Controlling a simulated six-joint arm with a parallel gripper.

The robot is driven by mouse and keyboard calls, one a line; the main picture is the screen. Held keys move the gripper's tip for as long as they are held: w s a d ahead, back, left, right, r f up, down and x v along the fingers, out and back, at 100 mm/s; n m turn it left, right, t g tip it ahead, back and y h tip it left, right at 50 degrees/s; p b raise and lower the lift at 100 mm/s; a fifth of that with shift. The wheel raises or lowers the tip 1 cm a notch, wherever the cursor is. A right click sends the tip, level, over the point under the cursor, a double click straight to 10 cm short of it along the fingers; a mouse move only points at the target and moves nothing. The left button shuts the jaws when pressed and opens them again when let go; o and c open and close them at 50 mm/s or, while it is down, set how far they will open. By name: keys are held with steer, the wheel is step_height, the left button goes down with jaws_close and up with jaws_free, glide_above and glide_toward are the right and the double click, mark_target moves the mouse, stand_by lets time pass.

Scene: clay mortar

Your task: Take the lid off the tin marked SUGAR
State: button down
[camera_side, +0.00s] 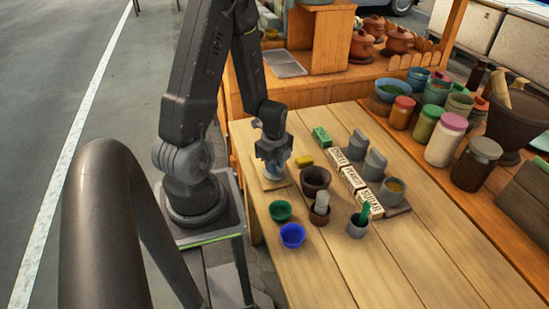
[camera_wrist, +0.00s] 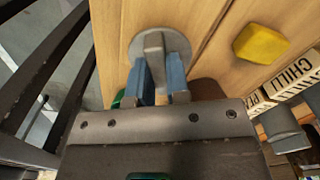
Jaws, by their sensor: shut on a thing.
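The tin behind the SUGAR label (camera_side: 370,203) is the nearest of three grey tins. This SUGAR tin (camera_side: 391,197) is open on top and shows tan contents. The other two tins (camera_side: 357,147) (camera_side: 374,166) have lids on.
Between gripper and tins stand a brown bowl (camera_side: 314,178), a yellow block (camera_side: 304,161) and a green block (camera_side: 321,137). Jars (camera_side: 446,140) line the back shelf. The table's front right is clear.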

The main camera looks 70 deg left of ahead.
steer(key=shift+f, duration=0.3)
steer(key=c, duration=0.5)
jaws_free()
steer(key=shift+r, duration=3.55)
steer(key=shift+r, duration=0.1)
step_height(320, 180, up, 5)
steer(key=shift+f, duration=0.1)
